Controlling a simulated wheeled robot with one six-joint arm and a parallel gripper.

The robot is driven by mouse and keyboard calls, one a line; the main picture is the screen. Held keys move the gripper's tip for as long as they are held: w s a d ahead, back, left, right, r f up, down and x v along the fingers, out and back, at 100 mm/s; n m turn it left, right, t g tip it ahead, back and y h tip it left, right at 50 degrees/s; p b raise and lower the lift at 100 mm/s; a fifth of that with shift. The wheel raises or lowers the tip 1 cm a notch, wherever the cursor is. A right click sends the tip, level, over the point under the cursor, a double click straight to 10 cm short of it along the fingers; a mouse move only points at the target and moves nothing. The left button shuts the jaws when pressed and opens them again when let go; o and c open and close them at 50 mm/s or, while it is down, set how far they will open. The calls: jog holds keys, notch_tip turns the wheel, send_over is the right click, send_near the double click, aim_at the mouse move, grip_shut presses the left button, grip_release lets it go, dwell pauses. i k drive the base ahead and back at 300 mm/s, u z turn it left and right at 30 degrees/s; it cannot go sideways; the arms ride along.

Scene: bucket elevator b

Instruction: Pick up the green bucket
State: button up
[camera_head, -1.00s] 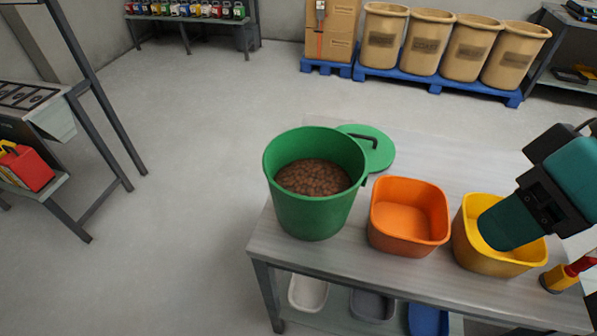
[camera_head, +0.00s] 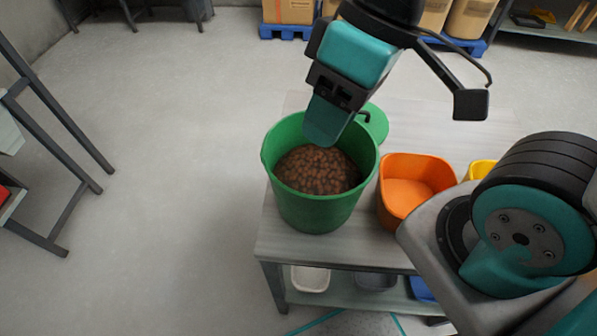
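The green bucket (camera_head: 313,212) stands upright on the left end of the grey table. It is open and partly filled with brown pellets (camera_head: 318,170). A green lid (camera_head: 377,122) with a dark handle lies behind it to the right. My gripper (camera_head: 327,122) comes down from above, over the bucket's back right rim. Its teal finger covers part of the rim and opening; I cannot tell whether it touches the rim.
An orange bin (camera_head: 409,186) stands close to the right of the bucket, with a yellow bin (camera_head: 481,169) beyond it, partly behind my arm. Trays (camera_head: 311,279) sit on the lower shelf. A metal rack (camera_head: 62,120) stands at the left. The floor between is clear.

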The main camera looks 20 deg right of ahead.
aim_at(316, 189)
jog(key=u, duration=1.5)
jog(key=k, duration=1)
jog(key=z, duration=0.75)
jog(key=i, duration=0.5)
